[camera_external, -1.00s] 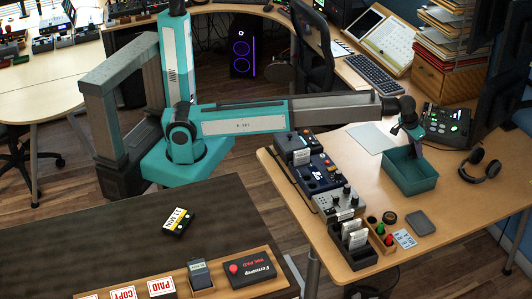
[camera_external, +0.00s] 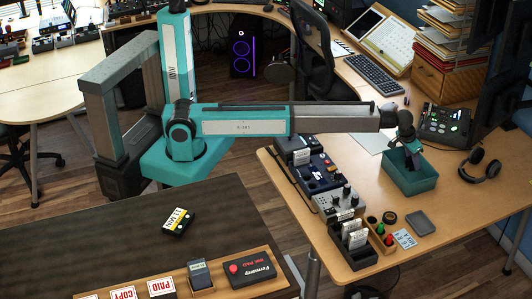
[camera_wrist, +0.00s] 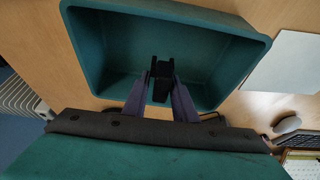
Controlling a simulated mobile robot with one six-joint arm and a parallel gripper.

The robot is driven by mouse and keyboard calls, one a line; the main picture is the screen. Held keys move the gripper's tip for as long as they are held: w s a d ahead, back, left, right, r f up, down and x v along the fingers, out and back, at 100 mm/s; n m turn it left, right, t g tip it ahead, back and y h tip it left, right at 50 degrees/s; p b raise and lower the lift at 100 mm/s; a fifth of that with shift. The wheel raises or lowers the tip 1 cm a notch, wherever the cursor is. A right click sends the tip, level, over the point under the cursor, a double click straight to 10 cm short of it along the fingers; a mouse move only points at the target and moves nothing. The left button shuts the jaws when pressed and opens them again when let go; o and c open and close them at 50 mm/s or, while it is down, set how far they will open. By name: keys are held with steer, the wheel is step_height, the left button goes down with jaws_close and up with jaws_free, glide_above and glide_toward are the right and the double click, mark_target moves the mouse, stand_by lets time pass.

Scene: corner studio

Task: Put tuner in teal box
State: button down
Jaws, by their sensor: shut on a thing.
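The teal box (camera_external: 424,185) is an open-topped bin on the right-hand wooden desk. It fills much of the wrist view, where its wall (camera_wrist: 240,60) and empty-looking floor show. My gripper (camera_external: 411,163) points down at the box's opening. In the wrist view my gripper (camera_wrist: 161,88) is shut on a small black thing, the tuner (camera_wrist: 161,70), seen over the inside of the box. I cannot tell how far it is above the box floor. In the external view the tuner is too small and dark to tell from the fingers.
Headphones (camera_external: 480,165) lie right of the box, and a black control device (camera_external: 447,125) stands behind it. Effect pedals (camera_external: 318,172) line the desk's left side. A card holder (camera_external: 354,238) and a dark square pad (camera_external: 417,222) lie in front. White paper (camera_wrist: 287,62) lies beside the box.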

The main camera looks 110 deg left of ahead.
mark_target(410, 158)
steer(key=shift+f+p, duration=0.35)
steer(key=shift+f, duration=1.5)
steer(key=shift+f, duration=0.15)
steer(key=c, duration=1.4)
jaws_free()
steer(key=shift+c, duration=0.2)
steer(key=b+v, duration=0.1)
steer(key=v, duration=1.1)
steer(key=shift+d+b, duration=0.1)
steer(key=shift+b, duration=0.25)
